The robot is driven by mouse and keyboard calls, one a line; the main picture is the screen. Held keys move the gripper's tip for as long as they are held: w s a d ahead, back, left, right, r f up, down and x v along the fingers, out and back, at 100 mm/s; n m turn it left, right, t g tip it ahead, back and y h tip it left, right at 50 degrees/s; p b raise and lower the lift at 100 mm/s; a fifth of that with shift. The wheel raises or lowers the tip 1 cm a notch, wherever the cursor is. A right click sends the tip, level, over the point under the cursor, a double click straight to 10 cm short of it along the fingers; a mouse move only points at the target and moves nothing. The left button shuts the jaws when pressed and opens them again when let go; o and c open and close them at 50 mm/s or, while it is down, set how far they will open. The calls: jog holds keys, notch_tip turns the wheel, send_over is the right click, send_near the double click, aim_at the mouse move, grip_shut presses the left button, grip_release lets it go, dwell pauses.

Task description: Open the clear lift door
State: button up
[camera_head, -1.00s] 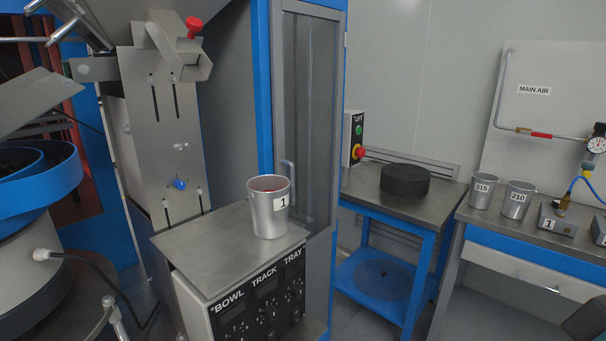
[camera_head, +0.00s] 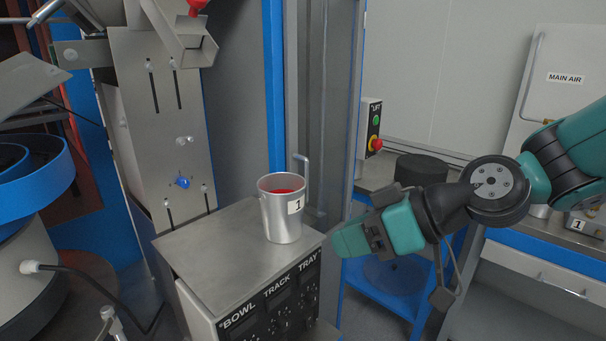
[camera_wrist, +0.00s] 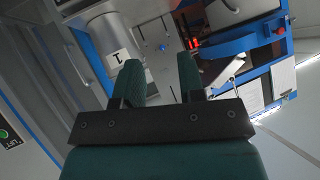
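The clear lift door (camera_head: 325,95) is a tall, narrow see-through panel in a grey frame beside a blue post, and it looks closed. Its grey bar handle (camera_head: 306,172) stands just behind a metal cup marked 1 (camera_head: 283,219), which hides the handle's lower part. My gripper (camera_head: 340,243) is in front of the lift frame, right of and below the handle, apart from it. In the wrist view my gripper's two green fingers (camera_wrist: 160,70) are spread with nothing between them. The cup (camera_wrist: 112,45) shows beyond the left finger.
The cup holds something red and stands on the control box top (camera_head: 215,250), near the door. A lift button box (camera_head: 370,130) is on the right. A black round block (camera_head: 420,168) lies on the bench behind my arm. A sorter chute (camera_head: 180,45) stands left.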

jog(key=w+a+f+t+y, duration=0.15)
jog(key=w+t, duration=0.25)
jog(key=w, duration=0.5)
jog(key=m+t+p, duration=0.1)
jog(key=m+t, duration=0.2)
jog(key=t, duration=0.3)
send_near(308, 176)
jog(key=shift+h, duration=0.35)
jog(key=p+x, duration=0.9)
jog(key=x, duration=0.1)
jog(key=shift+w+a+r, duration=0.15)
jog(key=shift+a, duration=0.15)
jog(key=shift+c, duration=0.4)
grip_shut()
